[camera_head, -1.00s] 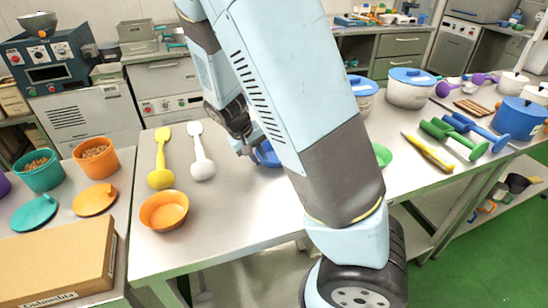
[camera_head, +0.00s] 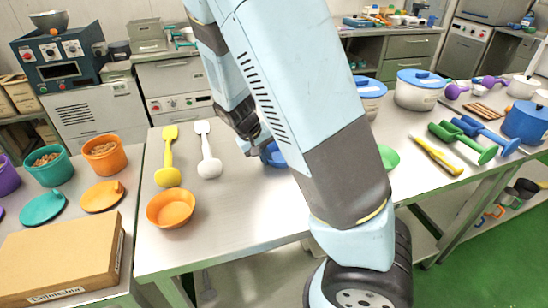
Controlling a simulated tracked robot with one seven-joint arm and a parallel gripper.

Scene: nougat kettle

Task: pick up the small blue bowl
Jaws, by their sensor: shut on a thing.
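The small blue bowl (camera_head: 273,156) is on the metal table (camera_head: 225,225), mostly hidden behind my arm; only its left part shows. My gripper (camera_head: 256,148) is at the bowl's left rim and shut on it. The fingertips are small and partly hidden by my arm. I cannot tell whether the bowl touches the table.
An orange bowl (camera_head: 170,208), a yellow scoop (camera_head: 168,158) and a white scoop (camera_head: 207,150) lie left of my gripper. A green bowl (camera_head: 389,157) shows right of my arm. Lidded pots (camera_head: 421,90) stand at the back right. The table's front middle is clear.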

